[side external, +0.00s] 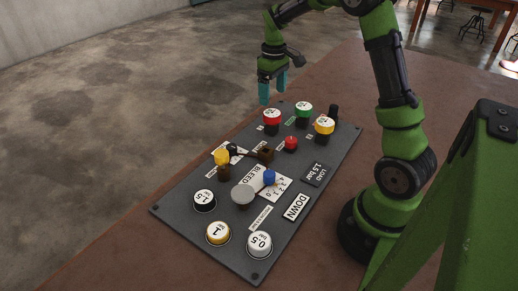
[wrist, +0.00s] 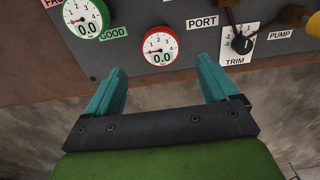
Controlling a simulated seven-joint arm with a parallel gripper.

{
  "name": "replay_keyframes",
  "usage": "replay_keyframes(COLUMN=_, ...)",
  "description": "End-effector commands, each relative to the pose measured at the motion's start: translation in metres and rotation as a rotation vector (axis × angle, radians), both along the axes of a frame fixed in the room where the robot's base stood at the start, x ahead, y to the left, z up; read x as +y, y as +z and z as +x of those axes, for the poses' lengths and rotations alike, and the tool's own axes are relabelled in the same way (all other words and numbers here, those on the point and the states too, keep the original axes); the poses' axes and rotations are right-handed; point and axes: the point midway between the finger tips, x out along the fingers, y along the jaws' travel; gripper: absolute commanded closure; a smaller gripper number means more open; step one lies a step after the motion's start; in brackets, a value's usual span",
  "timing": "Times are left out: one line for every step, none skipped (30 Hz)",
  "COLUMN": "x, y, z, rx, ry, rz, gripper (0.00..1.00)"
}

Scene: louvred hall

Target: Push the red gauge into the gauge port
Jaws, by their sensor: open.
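The red gauge (side external: 272,116), a white dial with a red rim, stands upright near the far left edge of the dark panel. In the wrist view the red gauge (wrist: 160,46) lies between and just ahead of the fingertips, its dial reading 0.0. My gripper (side external: 274,96) has teal fingers, is open and empty, and hovers above and beyond that gauge. In the wrist view my gripper (wrist: 162,70) shows both fingers spread apart. A PORT label (wrist: 202,22) lies right of the gauge. I cannot clearly make out the port opening.
A green-rimmed gauge (side external: 304,107) and a yellow gauge (side external: 325,126) stand close to the red one. A brown fitting (side external: 265,154) with pipes, a red knob (side external: 291,143), a TRIM dial (wrist: 242,44) and several buttons crowd the panel (side external: 180,213). The brown table is clear beyond it.

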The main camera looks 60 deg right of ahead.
Motion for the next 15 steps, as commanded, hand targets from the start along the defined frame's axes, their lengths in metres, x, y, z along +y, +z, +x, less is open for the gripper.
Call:
replay_keyframes(x=0.000, y=-0.007, z=0.000, rx=0.003, ry=0.000, rz=0.002, gripper=0.13)
replay_keyframes(x=0.001, y=-0.010, z=-0.001, rx=0.004, ry=-0.001, rz=0.002, gripper=0.13)
replay_keyframes(x=0.001, y=-0.016, z=-0.001, rx=0.004, ry=-0.001, rz=0.003, gripper=0.13)
replay_keyframes(x=0.001, y=-0.020, z=-0.001, rx=0.004, ry=-0.001, rz=0.002, gripper=0.13)
replay_keyframes(x=0.001, y=-0.024, z=-0.001, rx=0.003, ry=0.000, rz=0.001, gripper=0.13)
replay_keyframes(x=0.001, y=-0.030, z=-0.001, rx=0.003, ry=-0.001, rz=0.002, gripper=0.13)
replay_keyframes(x=0.001, y=-0.034, z=-0.001, rx=0.003, ry=-0.001, rz=0.002, gripper=0.13)
replay_keyframes(x=0.001, y=-0.038, z=-0.001, rx=0.003, ry=-0.002, rz=0.003, gripper=0.13)
replay_keyframes(x=0.001, y=-0.044, z=-0.001, rx=0.003, ry=-0.002, rz=0.002, gripper=0.13)
replay_keyframes(x=0.001, y=-0.048, z=-0.001, rx=0.003, ry=-0.002, rz=0.002, gripper=0.13)
replay_keyframes(x=0.001, y=-0.052, z=-0.001, rx=0.002, ry=-0.002, rz=0.002, gripper=0.13)
replay_keyframes(x=0.001, y=-0.058, z=-0.001, rx=0.002, ry=-0.002, rz=0.002, gripper=0.13)
replay_keyframes(x=0.001, y=-0.061, z=-0.001, rx=0.002, ry=-0.002, rz=0.001, gripper=0.13)
replay_keyframes(x=0.001, y=-0.065, z=-0.001, rx=0.003, ry=-0.002, rz=0.002, gripper=0.13)
replay_keyframes(x=0.001, y=-0.070, z=-0.001, rx=0.002, ry=-0.002, rz=0.001, gripper=0.13)
